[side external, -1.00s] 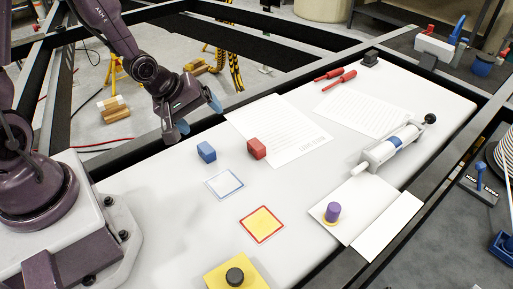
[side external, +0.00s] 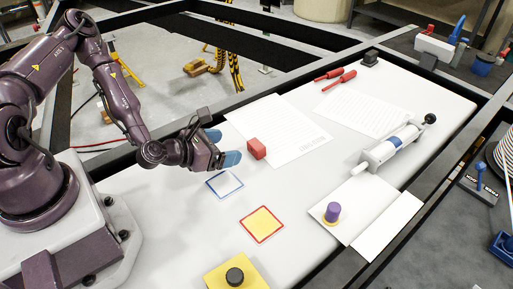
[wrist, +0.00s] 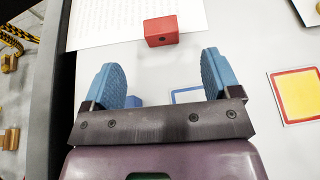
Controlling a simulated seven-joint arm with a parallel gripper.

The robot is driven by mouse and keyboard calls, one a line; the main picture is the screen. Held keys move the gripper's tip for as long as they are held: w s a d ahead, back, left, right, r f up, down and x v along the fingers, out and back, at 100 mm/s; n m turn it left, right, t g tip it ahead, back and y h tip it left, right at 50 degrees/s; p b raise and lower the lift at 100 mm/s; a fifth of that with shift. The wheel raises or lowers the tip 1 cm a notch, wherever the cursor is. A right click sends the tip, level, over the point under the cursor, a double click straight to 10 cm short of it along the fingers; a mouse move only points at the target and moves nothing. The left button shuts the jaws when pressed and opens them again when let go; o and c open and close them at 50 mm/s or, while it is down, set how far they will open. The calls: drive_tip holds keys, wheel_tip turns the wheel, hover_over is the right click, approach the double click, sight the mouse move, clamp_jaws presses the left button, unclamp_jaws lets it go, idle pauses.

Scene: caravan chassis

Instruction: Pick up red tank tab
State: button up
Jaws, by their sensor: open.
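The red tank tab (side external: 257,148) is a small red block, lying partly on a printed white sheet. In the wrist view the red tank tab (wrist: 161,31) lies ahead of the fingertips, across the space between them, with a dark hole in its near face. My gripper (side external: 223,147) is open and empty, just left of the red block in the side view. In the wrist view my gripper (wrist: 160,62) shows two blue fingers spread apart, not touching the block.
A blue block (wrist: 134,101) shows partly beside the left finger; my gripper hides it in the side view. A blue-outlined square (side external: 225,184) and a red-edged yellow square (side external: 262,224) mark the white table. Red screwdrivers (side external: 336,76) lie farther back.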

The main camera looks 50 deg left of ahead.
sight(256, 144)
drive_tip(key=x, duration=1)
drive_tip(key=shift+w+f, duration=0.2)
drive_tip(key=shift+f, duration=0.1)
drive_tip(key=shift+c, duration=0.5)
drive_tip(key=c, duration=0.9)
